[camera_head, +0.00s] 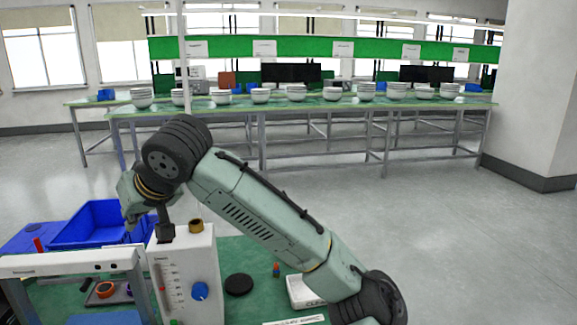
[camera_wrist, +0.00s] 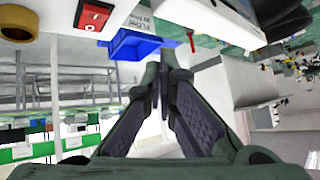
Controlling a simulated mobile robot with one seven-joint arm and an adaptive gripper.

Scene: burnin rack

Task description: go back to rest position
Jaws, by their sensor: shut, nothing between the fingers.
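My gripper (camera_wrist: 161,84) is shut and empty in the wrist view, its two dark green fingers meeting at the tips. In the head view my arm reaches from the lower right to the upper left and bends down at the wrist. The end of the arm is over the left side of a white instrument box (camera_head: 205,265); the fingertips are not clear there. The wrist view shows a red rocker switch (camera_wrist: 92,15) on a white surface.
A blue bin (camera_head: 90,222) stands left of the box, behind a grey frame (camera_head: 70,264). Long tables with stacked white bowls (camera_head: 296,92) stand across open floor.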

